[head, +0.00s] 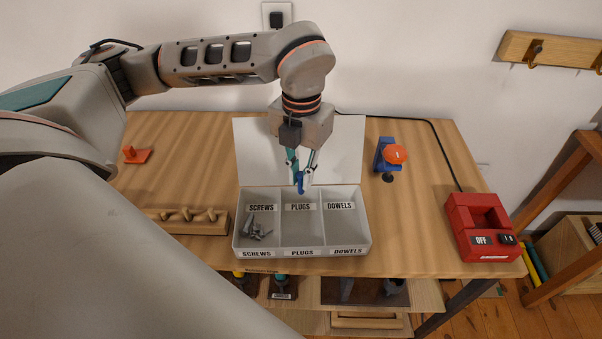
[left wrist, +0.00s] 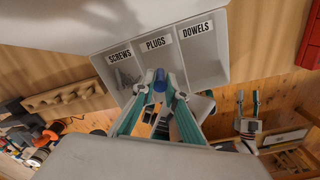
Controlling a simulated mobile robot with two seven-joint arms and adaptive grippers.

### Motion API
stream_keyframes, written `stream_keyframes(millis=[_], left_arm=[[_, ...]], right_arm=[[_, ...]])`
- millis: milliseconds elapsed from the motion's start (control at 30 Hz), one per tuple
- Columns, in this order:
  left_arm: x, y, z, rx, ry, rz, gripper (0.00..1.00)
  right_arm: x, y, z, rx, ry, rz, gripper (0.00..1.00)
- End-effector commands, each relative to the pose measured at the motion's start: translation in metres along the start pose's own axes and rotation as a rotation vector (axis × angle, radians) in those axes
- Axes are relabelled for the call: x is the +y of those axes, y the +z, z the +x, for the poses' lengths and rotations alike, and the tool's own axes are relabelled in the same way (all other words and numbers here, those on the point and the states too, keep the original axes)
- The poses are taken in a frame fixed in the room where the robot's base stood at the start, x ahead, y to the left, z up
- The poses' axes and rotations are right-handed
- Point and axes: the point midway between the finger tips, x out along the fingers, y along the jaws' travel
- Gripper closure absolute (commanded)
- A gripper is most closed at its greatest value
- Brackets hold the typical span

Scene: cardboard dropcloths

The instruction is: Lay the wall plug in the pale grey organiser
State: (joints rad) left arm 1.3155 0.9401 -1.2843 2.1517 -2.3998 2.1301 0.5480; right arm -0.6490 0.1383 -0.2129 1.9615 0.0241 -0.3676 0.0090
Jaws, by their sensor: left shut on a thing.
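The pale grey organiser (head: 366,243) lies on the wooden bench with three compartments labelled SCREWS, PLUGS and DOWELS. Several grey screws lie in the left compartment; the PLUGS and DOWELS compartments look empty in the head view. My left gripper (head: 300,186) is shut on the blue wall plug (head: 300,183) and holds it above the back part of the PLUGS compartment. In the left wrist view the blue plug (left wrist: 160,82) sits between the fingertips, in front of the organiser (left wrist: 240,45).
A blue clamp-like thing with an orange knob (head: 396,154) stands back right, and a red box with an OFF label (head: 480,228) is at the right. A wooden rack (head: 185,221) lies left of the organiser.

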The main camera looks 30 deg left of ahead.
Motion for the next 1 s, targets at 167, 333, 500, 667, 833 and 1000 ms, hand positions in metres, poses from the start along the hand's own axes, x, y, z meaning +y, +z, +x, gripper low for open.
stream_keyframes(millis=[167,333,500,667,833,1000], left_arm=[[0.000,0.000,0.000,0.000,0.000,-0.014,0.95],[0.000,0.000,0.000,0.000,0.000,-0.012,0.95],[0.000,0.000,0.001,0.000,0.004,-0.011,0.95],[0.000,0.000,0.008,0.001,0.005,-0.011,0.95],[0.000,0.000,0.020,0.002,0.005,-0.011,0.95],[0.000,0.000,0.032,0.002,0.005,-0.010,0.95]], right_arm=[[0.000,0.000,0.000,0.000,0.000,0.000,0.60],[0.000,0.000,0.000,0.000,0.000,0.000,0.60],[0.001,-0.001,0.000,0.000,0.001,-0.001,0.60],[0.000,0.004,0.002,-0.002,0.000,-0.001,0.60],[-0.002,0.013,0.006,-0.007,-0.001,0.000,0.60],[-0.003,0.022,0.009,-0.013,-0.003,0.001,0.60]])
